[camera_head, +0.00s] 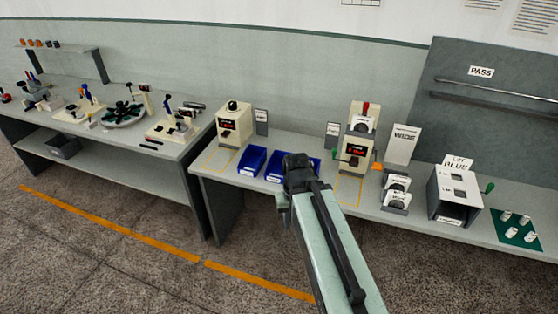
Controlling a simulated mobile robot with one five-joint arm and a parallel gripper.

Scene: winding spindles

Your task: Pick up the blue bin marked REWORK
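Blue bins sit on the grey bench in the head view. One blue bin (251,161) stands left of my arm with its open top showing. More blue bin (275,166) shows on both sides of my gripper (296,162), which covers its middle; I cannot tell whether this is one bin or two. The pale marks on the bin fronts are too small to read, so I cannot tell which says REWORK. My gripper is seen from behind over the bench, and its fingers are hidden. Whether it touches a bin cannot be seen.
Cream machines stand left (234,124) and right (355,150) of the bins. Farther right are a WIDE card (402,145), a LOT BLUE box (455,190) and a green mat (513,229). Another bench (130,168) with fixtures stands at left. The floor in front is clear.

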